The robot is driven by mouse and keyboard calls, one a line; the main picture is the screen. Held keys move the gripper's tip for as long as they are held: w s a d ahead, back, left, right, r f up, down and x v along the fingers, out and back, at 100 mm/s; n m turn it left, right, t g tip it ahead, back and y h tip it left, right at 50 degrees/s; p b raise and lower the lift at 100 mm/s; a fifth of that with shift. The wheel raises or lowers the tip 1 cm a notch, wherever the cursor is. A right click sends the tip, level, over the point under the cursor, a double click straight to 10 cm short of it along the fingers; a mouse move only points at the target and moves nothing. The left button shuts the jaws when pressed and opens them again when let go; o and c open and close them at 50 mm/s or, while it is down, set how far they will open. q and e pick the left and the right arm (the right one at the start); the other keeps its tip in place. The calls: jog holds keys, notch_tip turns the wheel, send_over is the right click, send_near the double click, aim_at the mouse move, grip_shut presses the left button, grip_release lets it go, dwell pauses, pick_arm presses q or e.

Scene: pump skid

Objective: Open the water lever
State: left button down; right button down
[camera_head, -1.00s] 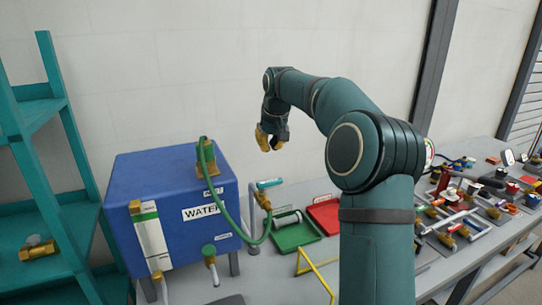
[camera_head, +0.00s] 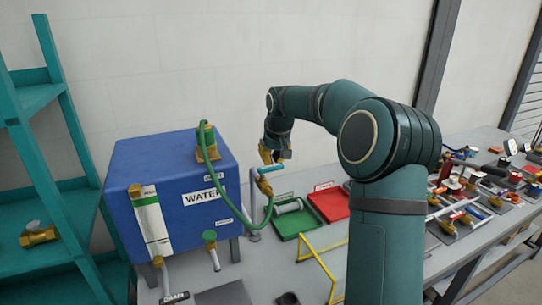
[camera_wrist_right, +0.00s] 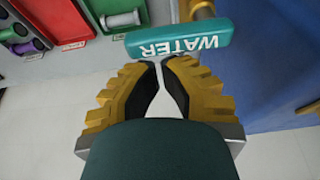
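The water lever (camera_head: 270,169) is a teal handle on a brass valve (camera_head: 263,185), on a grey pipe right of the blue tank (camera_head: 165,215). In the right wrist view the lever (camera_wrist_right: 180,39) shows its white WATER label upside down, just beyond my fingertips. My right gripper (camera_head: 272,157) is just above and behind the lever in the head view. In the wrist view its yellow fingers (camera_wrist_right: 162,64) come almost together at the tips, with nothing between them. I cannot tell if the tips touch the lever. My left gripper is not in view.
A green hose (camera_head: 226,200) loops from the tank top toward the valve. A green tray (camera_head: 299,222) and a red tray (camera_head: 330,203) lie to the right. A yellow frame (camera_head: 322,262) stands in front. Several valves and fittings fill the table's right side. A teal shelf (camera_head: 35,100) stands left.

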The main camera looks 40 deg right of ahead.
aim_at(281, 164)
jog(key=shift+s+m+h, duration=0.3)
jog(key=shift+s+m, duration=0.15)
jog(key=shift+m, duration=0.45)
jog(key=s+m, duration=0.1)
jog(key=m, duration=0.1)
jog(key=s+m+g+h, duration=0.1)
jog(key=m, duration=0.3)
jog(key=shift+s+a+g, duration=0.15)
jog(key=shift+s+g, duration=0.15)
jog(key=shift+s, duration=0.1)
jog(key=m, duration=0.2)
jog(key=s+a+m+g, duration=0.1)
jog(key=m, duration=0.2)
jog(key=s+a+m+g+h, duration=0.1)
jog(key=m, duration=0.2)
jog(key=shift+s+a, duration=0.1)
jog(key=shift+s, duration=0.15)
jog(key=shift+w, duration=0.1)
